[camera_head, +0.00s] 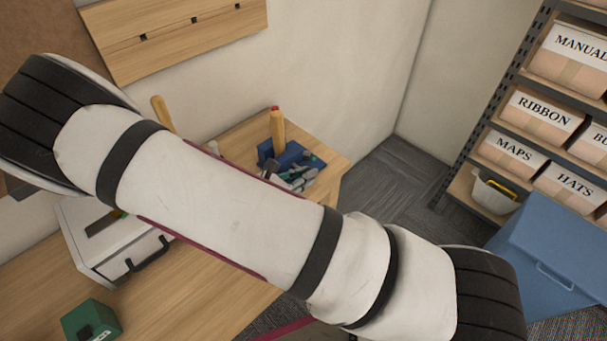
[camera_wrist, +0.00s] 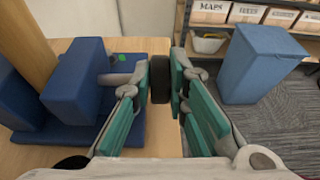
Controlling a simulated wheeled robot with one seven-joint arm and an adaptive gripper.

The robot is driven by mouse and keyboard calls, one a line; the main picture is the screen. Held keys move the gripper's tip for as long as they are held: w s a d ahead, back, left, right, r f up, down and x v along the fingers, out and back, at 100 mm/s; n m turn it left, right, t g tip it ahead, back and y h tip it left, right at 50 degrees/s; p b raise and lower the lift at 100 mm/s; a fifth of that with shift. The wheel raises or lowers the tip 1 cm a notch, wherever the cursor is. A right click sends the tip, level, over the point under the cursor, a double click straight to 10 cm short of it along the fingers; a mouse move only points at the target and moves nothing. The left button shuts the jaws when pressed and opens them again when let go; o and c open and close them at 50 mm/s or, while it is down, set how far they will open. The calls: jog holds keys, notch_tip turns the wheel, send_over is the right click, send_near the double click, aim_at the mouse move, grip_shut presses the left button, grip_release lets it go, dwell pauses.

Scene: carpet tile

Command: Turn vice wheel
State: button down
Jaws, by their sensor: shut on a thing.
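The blue vice (camera_head: 288,153) sits near the far corner of the wooden workbench, partly hidden by my arm and gripper. In the wrist view the vice (camera_wrist: 75,90) is at the left, its blocks close up. Its dark wheel (camera_wrist: 160,80) sticks out to the right of the vice body. My gripper (camera_wrist: 161,88) has its teal-padded fingers on either side of the wheel, shut on it. In the head view my gripper (camera_head: 298,180) is beside the vice, and the wheel cannot be made out. A wooden piece (camera_head: 277,128) with a red tip stands upright at the vice.
The workbench (camera_head: 205,300) also holds a white case (camera_head: 120,255) and a green box (camera_head: 90,322) at the left. A blue bin (camera_head: 555,255) and a shelf with labelled boxes (camera_head: 543,110) stand at the right. Carpet floor (camera_head: 385,190) lies open between bench and shelf.

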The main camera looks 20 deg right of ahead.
jog(key=shift+f, duration=0.1)
jog(key=c, duration=1.6)
grip_release()
jog(key=shift+o, duration=0.2)
jog(key=shift+a, duration=0.1)
jog(key=v, duration=1.2)
